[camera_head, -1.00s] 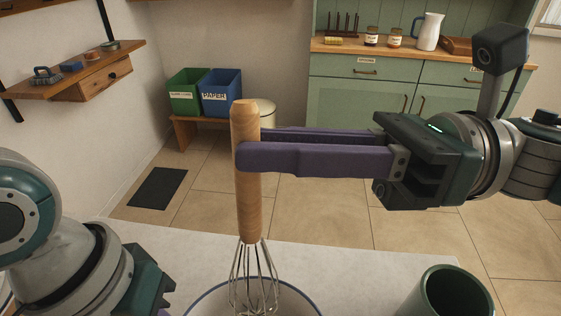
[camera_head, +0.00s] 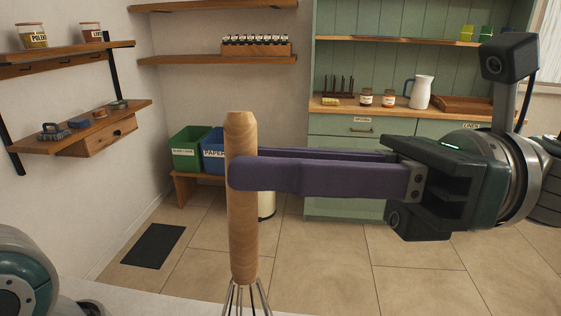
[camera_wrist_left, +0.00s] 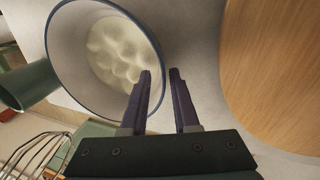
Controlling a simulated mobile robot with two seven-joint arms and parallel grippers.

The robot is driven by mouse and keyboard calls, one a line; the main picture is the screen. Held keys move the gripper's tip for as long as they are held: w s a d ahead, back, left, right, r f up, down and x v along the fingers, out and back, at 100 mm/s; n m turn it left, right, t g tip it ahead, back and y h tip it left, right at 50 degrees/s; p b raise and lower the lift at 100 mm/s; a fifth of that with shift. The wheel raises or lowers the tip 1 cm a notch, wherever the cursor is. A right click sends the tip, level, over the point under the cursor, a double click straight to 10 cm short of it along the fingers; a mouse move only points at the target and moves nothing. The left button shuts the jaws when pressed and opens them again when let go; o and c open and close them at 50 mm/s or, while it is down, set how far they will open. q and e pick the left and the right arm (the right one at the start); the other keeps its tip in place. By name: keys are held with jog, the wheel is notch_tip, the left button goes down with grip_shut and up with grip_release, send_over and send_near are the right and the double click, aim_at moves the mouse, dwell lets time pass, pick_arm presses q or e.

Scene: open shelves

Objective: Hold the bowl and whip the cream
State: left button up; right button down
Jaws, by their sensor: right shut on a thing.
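My right gripper (camera_head: 246,170) is shut on the wooden handle of the whisk (camera_head: 241,210) and holds it upright. The whisk's wires run out of the bottom of the head view. In the left wrist view the whisk's wires (camera_wrist_left: 35,155) show at the lower left, apart from the bowl. The white bowl (camera_wrist_left: 70,85) with a dark blue rim holds lumpy pale cream (camera_wrist_left: 122,48). My left gripper (camera_wrist_left: 160,78) is open at the bowl's edge, one finger over the bowl and the other outside it; I cannot tell whether they touch the rim.
A dark green cup (camera_wrist_left: 30,85) stands beside the bowl. A round wooden surface (camera_wrist_left: 275,70) lies on the other side. Behind are a green bin (camera_head: 187,150), a blue bin (camera_head: 213,150), a green cabinet (camera_head: 345,200) and wall shelves (camera_head: 85,132). The floor between is mostly clear.

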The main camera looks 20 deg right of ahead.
pick_arm(q)
jog(key=shift+o, duration=0.5)
